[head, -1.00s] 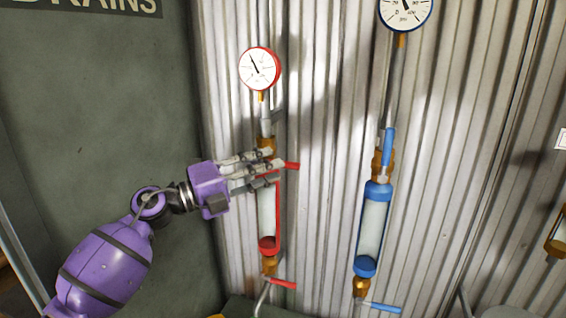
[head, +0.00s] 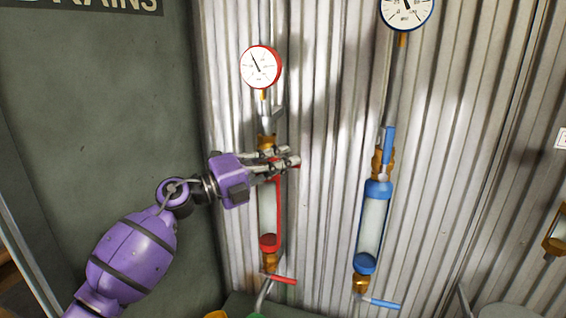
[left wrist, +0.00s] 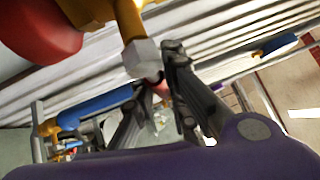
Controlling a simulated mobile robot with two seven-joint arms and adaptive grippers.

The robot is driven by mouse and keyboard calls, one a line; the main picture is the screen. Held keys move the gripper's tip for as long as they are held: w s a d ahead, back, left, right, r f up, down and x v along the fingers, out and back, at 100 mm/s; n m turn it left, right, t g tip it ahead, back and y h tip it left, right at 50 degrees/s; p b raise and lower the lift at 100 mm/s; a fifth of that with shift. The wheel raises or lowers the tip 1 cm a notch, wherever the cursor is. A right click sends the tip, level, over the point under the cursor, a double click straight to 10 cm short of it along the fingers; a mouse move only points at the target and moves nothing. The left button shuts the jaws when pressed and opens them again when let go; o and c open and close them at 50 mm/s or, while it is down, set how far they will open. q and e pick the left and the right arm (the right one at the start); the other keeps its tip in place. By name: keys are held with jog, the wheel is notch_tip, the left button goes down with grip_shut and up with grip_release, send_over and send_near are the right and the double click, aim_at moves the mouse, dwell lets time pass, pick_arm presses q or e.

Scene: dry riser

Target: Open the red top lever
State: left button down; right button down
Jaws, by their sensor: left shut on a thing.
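The red top lever (head: 297,166) sits at the brass valve above the red-framed sight tube (head: 268,210); only a small red part shows past my fingers. My left gripper (head: 290,159) reaches in from the left and is shut on this lever, its fingers covering most of it. In the left wrist view the fingers (left wrist: 155,88) close around a reddish piece beside the brass valve and its pale hex fitting (left wrist: 140,55). My right gripper is not in view.
A red-rimmed gauge (head: 261,67) is above. A red lower lever (head: 281,280) is below. To the right stands a blue riser with a sight tube (head: 371,225), an upright blue top lever (head: 387,147) and a blue lower lever (head: 382,304). Corrugated wall lies behind.

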pick_arm(q)
jog(key=shift+r, duration=0.1)
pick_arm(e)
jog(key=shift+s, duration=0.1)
